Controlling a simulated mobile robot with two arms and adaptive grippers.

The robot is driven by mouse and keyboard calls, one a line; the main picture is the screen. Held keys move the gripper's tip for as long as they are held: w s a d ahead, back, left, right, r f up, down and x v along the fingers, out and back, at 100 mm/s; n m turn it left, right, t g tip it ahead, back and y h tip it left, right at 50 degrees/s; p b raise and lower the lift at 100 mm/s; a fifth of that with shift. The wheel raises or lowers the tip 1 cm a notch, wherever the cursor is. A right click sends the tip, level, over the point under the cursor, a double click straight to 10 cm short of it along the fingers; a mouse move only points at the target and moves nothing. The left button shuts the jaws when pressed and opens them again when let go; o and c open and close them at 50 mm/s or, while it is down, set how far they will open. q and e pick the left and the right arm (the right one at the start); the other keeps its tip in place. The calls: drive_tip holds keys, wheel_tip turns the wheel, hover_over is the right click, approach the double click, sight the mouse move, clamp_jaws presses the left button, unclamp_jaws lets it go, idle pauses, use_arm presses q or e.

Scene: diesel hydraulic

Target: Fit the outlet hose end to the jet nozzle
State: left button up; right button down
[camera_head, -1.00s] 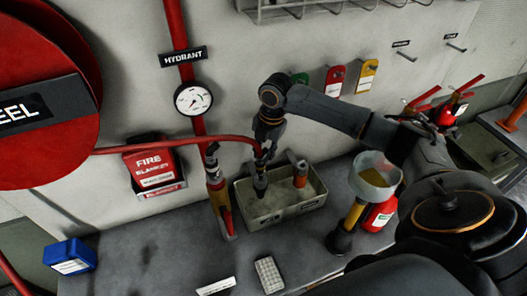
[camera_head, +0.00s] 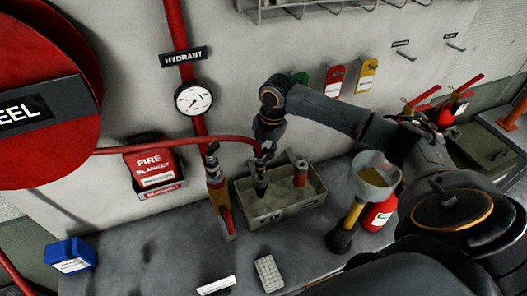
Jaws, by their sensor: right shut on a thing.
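My right gripper (camera_head: 264,150) is shut on the end of the red outlet hose (camera_head: 190,145). It is above the left part of a grey-green tray (camera_head: 280,216). A dark fitting (camera_head: 260,182) points down below my gripper into the tray; I cannot tell whether it is the hose end alone or joined to a nozzle. A red, yellow and black nozzle-like piece (camera_head: 219,196) stands just left of the tray. I cannot tell which is the jet nozzle. My left gripper is not in view.
A red hose reel (camera_head: 75,140) is at the left, with a gauge (camera_head: 193,99) and red pipe on the wall. A funnel (camera_head: 374,176), a yellow-black torch-like item (camera_head: 347,226) and a red bottle (camera_head: 380,213) stand right of the tray.

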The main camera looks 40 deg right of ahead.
drive_tip(key=shift+f, duration=1.3)
drive_tip(key=c, duration=1.1)
unclamp_jaws()
drive_tip(key=shift+o, duration=0.2)
drive_tip(key=shift+r, duration=0.25)
wheel_tip(320, 180, up, 11)
drive_tip(key=s+d, duration=0.1)
drive_tip(key=shift+s+r, duration=0.15)
drive_tip(key=shift+r, duration=0.05)
